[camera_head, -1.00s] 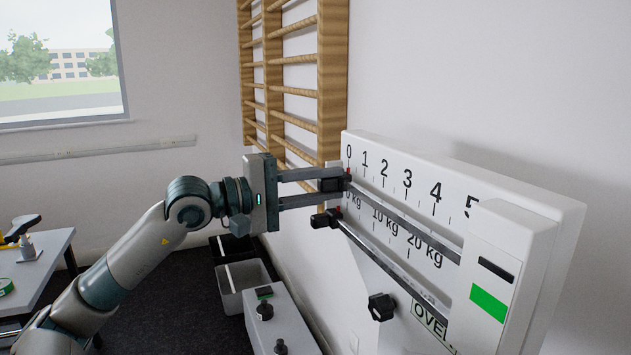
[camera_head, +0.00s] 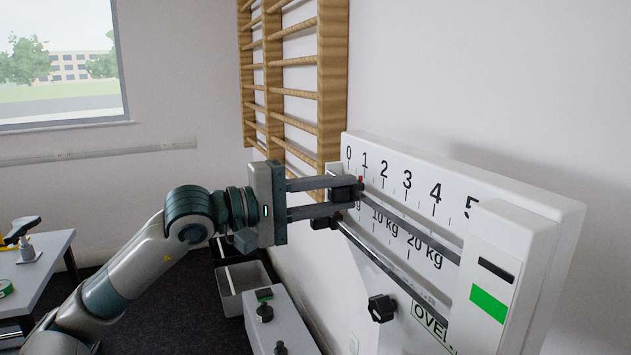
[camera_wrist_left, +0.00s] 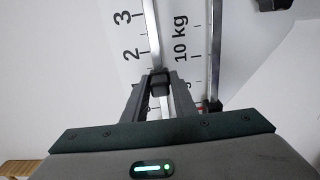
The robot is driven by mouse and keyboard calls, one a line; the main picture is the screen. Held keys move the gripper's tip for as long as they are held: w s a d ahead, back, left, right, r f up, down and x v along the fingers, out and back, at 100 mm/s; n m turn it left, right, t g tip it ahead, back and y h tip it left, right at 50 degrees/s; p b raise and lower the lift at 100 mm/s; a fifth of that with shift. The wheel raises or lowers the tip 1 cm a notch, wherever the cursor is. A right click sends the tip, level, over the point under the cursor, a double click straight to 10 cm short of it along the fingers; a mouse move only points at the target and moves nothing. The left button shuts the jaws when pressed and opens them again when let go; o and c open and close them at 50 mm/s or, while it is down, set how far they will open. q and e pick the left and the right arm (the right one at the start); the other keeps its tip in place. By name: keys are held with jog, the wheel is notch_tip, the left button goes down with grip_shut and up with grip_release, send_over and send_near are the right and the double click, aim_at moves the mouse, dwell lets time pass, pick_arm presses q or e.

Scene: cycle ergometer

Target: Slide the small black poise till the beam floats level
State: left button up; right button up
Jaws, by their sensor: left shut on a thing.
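The white scale panel (camera_head: 520,205) carries an upper row of numbers from 0 to 5 and a lower row marked in kg. My left gripper (camera_head: 345,193) is shut on the small black poise (camera_head: 351,184) on the upper beam (camera_head: 415,230). The poise's red pointer stands just short of the 1. The left wrist view also shows the poise (camera_wrist_left: 160,83) between the fingers. A second black poise (camera_head: 326,219) sits at the left end of the lower beam (camera_head: 390,269), partly behind a finger. My right gripper is out of view.
A black knob (camera_head: 381,308) sticks out below the lower beam. A green patch (camera_head: 489,302) and a black slot mark the white housing at the beam's right end. Wooden wall bars (camera_head: 331,80) stand behind. A grey bin (camera_head: 243,285) is on the floor.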

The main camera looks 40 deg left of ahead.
aim_at(364, 200)
pick_arm(q)
jog(key=shift+d, duration=0.1)
jog(key=shift+s+d+f, duration=0.1)
jog(key=shift+s+d, duration=0.35)
jog(key=shift+d, duration=0.4)
jog(key=shift+s+d, duration=0.45)
jog(key=shift+d, duration=0.35)
jog(key=o, duration=0.8)
jog(key=shift+c, duration=0.2)
jog(key=shift+a, duration=0.1)
